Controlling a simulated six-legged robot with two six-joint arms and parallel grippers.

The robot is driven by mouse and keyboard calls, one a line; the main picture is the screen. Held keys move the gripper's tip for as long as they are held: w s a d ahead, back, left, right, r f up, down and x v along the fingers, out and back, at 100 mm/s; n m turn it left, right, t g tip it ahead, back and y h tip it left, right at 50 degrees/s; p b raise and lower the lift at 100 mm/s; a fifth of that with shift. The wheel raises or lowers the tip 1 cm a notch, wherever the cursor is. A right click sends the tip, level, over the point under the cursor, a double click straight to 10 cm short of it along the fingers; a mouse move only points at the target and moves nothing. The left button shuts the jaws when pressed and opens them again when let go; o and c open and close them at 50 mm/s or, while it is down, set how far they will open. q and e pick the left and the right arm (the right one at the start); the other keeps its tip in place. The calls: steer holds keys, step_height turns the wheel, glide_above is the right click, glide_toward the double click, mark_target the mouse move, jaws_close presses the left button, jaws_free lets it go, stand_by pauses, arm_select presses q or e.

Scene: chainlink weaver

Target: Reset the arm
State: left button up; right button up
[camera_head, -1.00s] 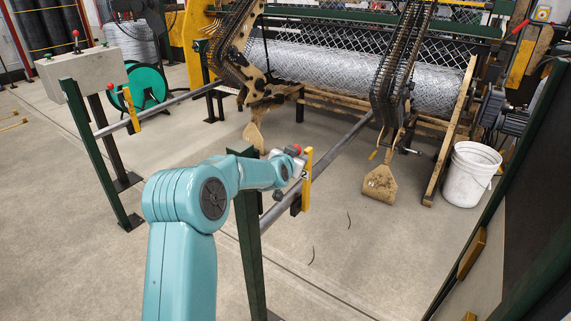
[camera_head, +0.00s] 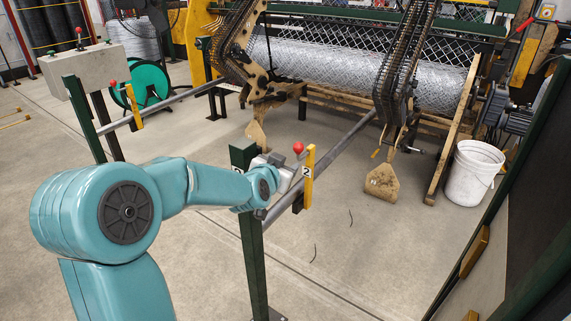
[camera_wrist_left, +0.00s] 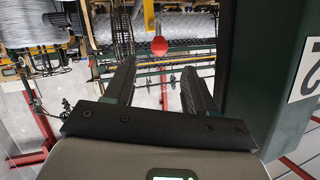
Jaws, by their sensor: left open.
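My left arm comes in from the lower left in the head view. Its gripper (camera_head: 282,174) is beside the post with the yellow lever (camera_head: 309,177) and the red knob (camera_head: 298,148). In the left wrist view the gripper (camera_wrist_left: 157,82) has its two dark fingers spread apart with nothing between them. The red knob (camera_wrist_left: 159,45) shows beyond the fingertips, roughly in line with the gap. A green post with a "2" label (camera_wrist_left: 310,70) stands close on the right of the wrist view. My right gripper is not in view.
A grey rail (camera_head: 335,162) runs from the green post (camera_head: 252,250) to the mesh machine (camera_head: 350,80). A second yellow lever with a red knob (camera_head: 134,105) stands at the left. A white bucket (camera_head: 473,172) stands at the right. The central floor is open.

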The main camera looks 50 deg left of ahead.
arm_select(q)
steer(key=w+d+f+m+g+h, duration=0.1)
steer(key=w+d+f+m+h, duration=0.15)
steer(key=d+f, duration=0.55)
steer(key=w+d+f+m+g+h, duration=0.1)
steer(key=w+d+f+h, duration=0.15)
steer(key=d+f, duration=0.6)
steer(key=s+d+f+g+h, duration=0.3)
steer(key=s+d+f, duration=0.2)
steer(key=d+f, duration=0.45)
steer(key=s+d+f+g+h, duration=0.1)
steer(key=s+d+f+g, duration=0.1)
steer(key=s+d+f, duration=0.35)
steer(key=s+d+f+n+g+h, duration=0.1)
steer(key=s+d+f+g, duration=0.2)
steer(key=s, duration=0.6)
steer(key=s+d+f+g+h, duration=0.1)
steer(key=s+d+f+g, duration=0.1)
steer(key=s+d+f, duration=0.4)
step_height(320, 180, up, 14)
steer(key=a+n+p, duration=0.1)
steer(key=p, duration=1.1)
steer(key=shift+s+a+p, duration=0.15)
steer(key=shift+a+p, duration=0.15)
steer(key=shift+a, duration=0.05)
